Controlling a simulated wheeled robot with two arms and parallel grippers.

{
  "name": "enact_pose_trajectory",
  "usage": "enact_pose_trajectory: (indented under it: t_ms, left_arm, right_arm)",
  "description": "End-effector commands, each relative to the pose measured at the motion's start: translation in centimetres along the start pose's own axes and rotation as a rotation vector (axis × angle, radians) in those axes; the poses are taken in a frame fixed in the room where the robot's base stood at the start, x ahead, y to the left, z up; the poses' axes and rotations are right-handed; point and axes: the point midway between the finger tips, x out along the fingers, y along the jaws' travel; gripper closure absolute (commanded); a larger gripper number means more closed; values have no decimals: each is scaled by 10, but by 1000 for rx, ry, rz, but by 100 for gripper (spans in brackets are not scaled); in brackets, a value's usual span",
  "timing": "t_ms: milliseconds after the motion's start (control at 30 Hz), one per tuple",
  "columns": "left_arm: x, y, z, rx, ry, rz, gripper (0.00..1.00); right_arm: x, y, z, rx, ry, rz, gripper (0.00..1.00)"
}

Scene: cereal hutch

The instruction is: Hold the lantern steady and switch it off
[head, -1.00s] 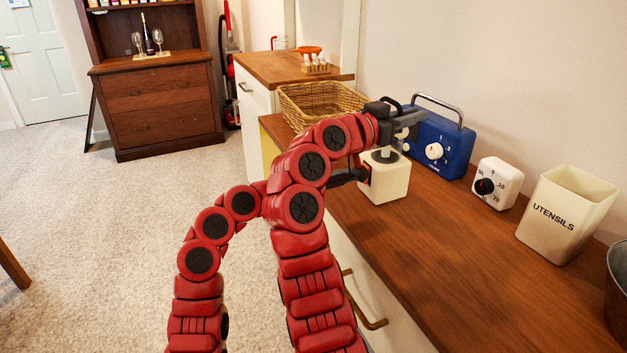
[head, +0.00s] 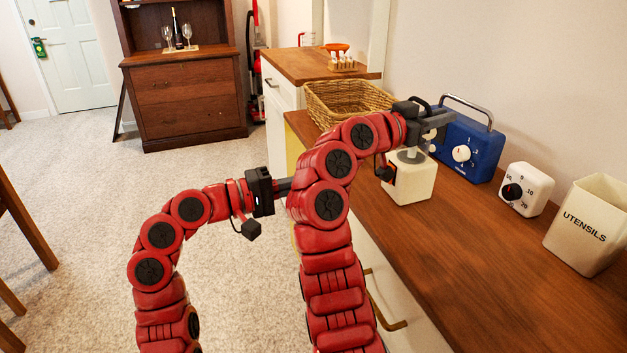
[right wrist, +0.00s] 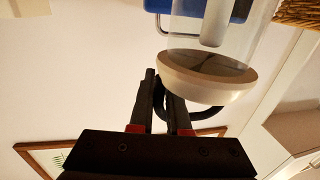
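The lantern has a cream block base (head: 412,186) and stands upright on the wooden counter. In the head view my right gripper hides much of its upper part. The right wrist view shows its cream round cap (right wrist: 207,78), clear glass, a grey rod inside and a dark loop handle (right wrist: 208,112). I see no clear glow in the glass. My right gripper (head: 448,119) is at the lantern's top; its fingers (right wrist: 160,88) are close together around the handle. My left gripper (head: 284,187) is left of the lantern, apart from it, its fingertips hidden behind my right arm.
A blue radio (head: 468,148), a white timer (head: 525,188) and a utensils bin (head: 588,225) stand along the wall, right of the lantern. A wicker basket (head: 345,100) is behind it. The counter's front (head: 440,270) is clear.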

Motion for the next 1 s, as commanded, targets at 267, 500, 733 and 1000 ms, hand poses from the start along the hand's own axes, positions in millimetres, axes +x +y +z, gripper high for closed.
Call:
enact_pose_trajectory:
  t_ms: [267,500,733,1000]
  left_arm:
    - [0,0,0,0,0,0,100]
    - [0,0,0,0,0,0,100]
    - [0,0,0,0,0,0,100]
    - [0,0,0,0,0,0,100]
  right_arm:
    - [0,0,0,-1,0,-1,51]
    - [-2,0,0,-1,1,-1,51]
    - [-37,-2,1,-2,0,-5,51]
    - [-96,-2,1,-1,-1,-5,51]
